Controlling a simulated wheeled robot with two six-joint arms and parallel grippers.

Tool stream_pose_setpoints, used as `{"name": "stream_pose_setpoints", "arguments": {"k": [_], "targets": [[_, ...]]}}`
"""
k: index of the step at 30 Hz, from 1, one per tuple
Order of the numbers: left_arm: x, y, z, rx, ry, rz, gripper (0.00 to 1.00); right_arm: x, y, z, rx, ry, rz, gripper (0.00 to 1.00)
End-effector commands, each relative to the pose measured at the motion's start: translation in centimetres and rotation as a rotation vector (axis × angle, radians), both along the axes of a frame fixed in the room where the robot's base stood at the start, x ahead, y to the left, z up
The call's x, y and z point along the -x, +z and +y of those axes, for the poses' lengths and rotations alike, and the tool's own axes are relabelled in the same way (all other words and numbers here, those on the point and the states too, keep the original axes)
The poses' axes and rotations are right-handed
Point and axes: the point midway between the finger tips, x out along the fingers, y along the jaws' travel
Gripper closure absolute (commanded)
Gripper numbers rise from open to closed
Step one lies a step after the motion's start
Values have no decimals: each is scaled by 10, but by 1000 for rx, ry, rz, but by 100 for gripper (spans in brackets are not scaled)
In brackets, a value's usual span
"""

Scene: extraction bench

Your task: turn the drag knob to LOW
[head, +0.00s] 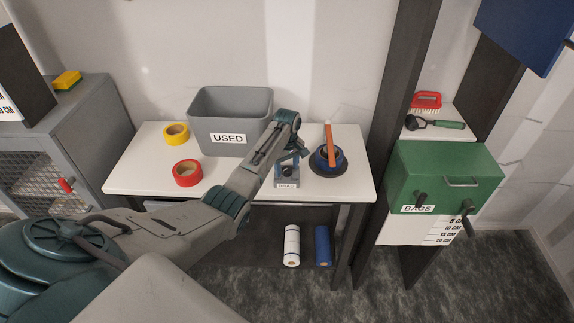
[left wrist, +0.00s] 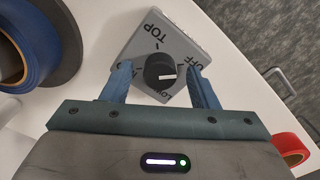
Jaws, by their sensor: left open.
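The drag knob (left wrist: 160,71) is black and round with a white pointer mark, on a small grey box (left wrist: 138,52) on the bench. In the left wrist view TOP, OFF and LOW read around it; another label is partly hidden by a finger. The white mark points right in that view, seemingly between OFF and LOW. My left gripper (left wrist: 160,68) is open, with one blue finger on each side of the knob; I cannot tell whether they touch it. In the head view the box (head: 287,180) is partly hidden below my left gripper (head: 294,154). My right gripper is not in view.
On the white bench (head: 135,178) stand a grey USED bin (head: 231,137), yellow tape (head: 175,134), red tape (head: 187,173) and a blue spool (head: 320,163) on a dark disc close right of the box. A dark post (head: 385,130) and a green BAGS box (head: 445,176) stand right.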

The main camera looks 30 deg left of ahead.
Motion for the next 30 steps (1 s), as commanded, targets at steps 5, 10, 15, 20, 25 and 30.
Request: {"name": "stream_pose_setpoints", "arguments": {"k": [5,10,15,20,25,30], "targets": [[0,-1,0,0,-1,0,46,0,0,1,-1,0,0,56],[0,-1,0,0,-1,0,66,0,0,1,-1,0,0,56],[0,-1,0,0,-1,0,91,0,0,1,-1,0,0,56],[0,-1,0,0,-9,0,91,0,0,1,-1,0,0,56],[0,-1,0,0,-55,0,91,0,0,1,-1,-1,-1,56],[0,0,0,0,-154,0,91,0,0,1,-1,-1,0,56]]}}
